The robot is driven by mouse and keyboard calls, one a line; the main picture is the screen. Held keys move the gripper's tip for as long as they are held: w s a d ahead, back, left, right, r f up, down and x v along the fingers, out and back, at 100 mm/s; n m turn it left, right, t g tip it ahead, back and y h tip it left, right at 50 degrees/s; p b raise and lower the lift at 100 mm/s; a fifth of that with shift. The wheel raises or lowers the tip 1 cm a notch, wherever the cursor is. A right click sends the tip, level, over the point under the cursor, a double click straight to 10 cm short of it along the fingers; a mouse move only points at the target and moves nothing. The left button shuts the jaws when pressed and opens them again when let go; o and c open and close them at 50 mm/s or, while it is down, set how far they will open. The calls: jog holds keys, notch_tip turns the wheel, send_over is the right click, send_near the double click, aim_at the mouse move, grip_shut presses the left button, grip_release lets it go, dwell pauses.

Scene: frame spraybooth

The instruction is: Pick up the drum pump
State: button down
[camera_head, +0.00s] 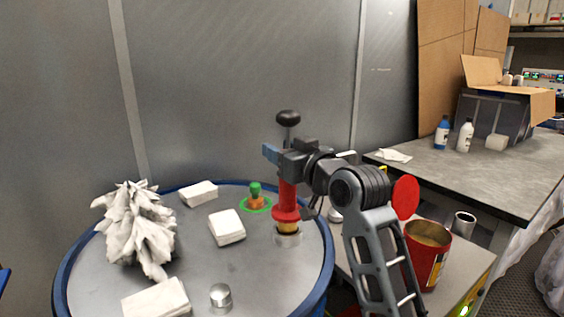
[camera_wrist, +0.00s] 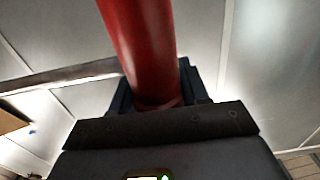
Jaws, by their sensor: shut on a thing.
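The drum pump (camera_head: 287,196) is a red upright tube with a black knob on top, a wider red flange and a brass-coloured lower part. It stands over a silver collar on the drum's lid (camera_head: 262,285). I cannot tell whether it is lifted at all. My gripper (camera_head: 284,160) is shut around the upper part of the red tube, below the knob, and hides that part. In the wrist view the red tube (camera_wrist: 140,45) runs down between my jaws (camera_wrist: 158,100).
On the lid lie a crumpled white cloth (camera_head: 137,228), several white folded pads (camera_head: 227,227), an orange-green fitting (camera_head: 255,197) and a silver cap (camera_head: 221,296). A red open can (camera_head: 425,255) stands right, near my arm. A grey wall (camera_head: 235,90) rises close behind.

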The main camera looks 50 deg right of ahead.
jog(key=s+d+r+b, duration=0.1)
jog(key=s+d+r, duration=0.5)
jog(key=d, duration=0.3)
jog(key=shift+s+d+r, duration=0.25)
jog(key=shift+d+r, duration=0.05)
jog(key=shift+r, duration=0.5)
dwell(0.7)
